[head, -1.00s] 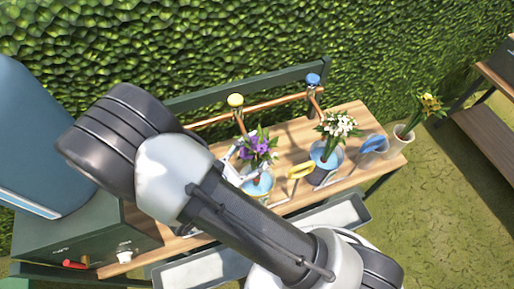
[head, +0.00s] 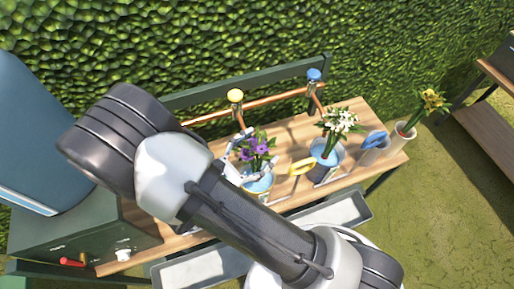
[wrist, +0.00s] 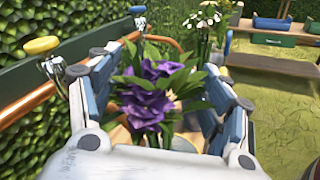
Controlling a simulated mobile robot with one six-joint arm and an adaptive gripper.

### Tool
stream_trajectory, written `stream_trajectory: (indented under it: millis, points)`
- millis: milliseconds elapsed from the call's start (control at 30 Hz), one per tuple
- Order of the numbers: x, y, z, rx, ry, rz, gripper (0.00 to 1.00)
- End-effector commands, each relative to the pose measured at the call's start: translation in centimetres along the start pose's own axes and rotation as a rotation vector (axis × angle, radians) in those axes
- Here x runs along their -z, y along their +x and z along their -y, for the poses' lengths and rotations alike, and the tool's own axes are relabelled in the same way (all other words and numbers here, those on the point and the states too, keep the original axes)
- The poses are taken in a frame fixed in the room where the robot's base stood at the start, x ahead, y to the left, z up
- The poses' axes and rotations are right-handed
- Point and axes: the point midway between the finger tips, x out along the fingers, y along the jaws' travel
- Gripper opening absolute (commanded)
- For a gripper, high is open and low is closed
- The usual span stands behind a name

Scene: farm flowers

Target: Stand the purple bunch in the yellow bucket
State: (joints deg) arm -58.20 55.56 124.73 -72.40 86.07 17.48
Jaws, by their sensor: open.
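The purple bunch (head: 258,147) has violet blooms and green leaves and stands upright, its lower end over a round vessel with a light blue inside (head: 260,184). My arm hides much of that vessel, so I cannot tell its outer colour. My gripper (head: 243,157) is open at the bunch, partly hidden behind my arm. In the wrist view the purple blooms (wrist: 153,90) fill the gap between the spread fingers, and green stems run down below them. I cannot tell whether either finger touches it. A yellow ring-like part (head: 302,166) shows right of the bunch; I cannot tell whether it belongs to a bucket.
A white-flowered bunch (head: 338,122) stands in a blue-lined vessel to the right. Yellow-topped (head: 235,96) and blue-topped (head: 314,75) taps stand along the copper pipe behind.

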Motion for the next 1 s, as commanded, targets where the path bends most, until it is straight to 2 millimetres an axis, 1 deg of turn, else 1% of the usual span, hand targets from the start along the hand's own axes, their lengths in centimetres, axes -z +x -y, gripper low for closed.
stream_trajectory:
  millis: [333, 467, 567, 800, 900, 1000]
  points:
    - [0.1, -0.1, 0.0, 0.0, 0.0, -0.001, 0.76]
    - [0.1, -1.1, -0.1, -0.002, 0.001, -0.002, 0.76]
    - [0.1, -2.8, -0.1, -0.005, 0.001, -0.003, 0.76]
    - [0.1, -8.0, -0.1, -0.006, 0.002, -0.003, 0.76]
    - [0.1, -9.8, 0.0, -0.003, 0.001, -0.003, 0.76]
    - [0.0, -11.0, 0.0, -0.002, 0.001, -0.001, 0.76]
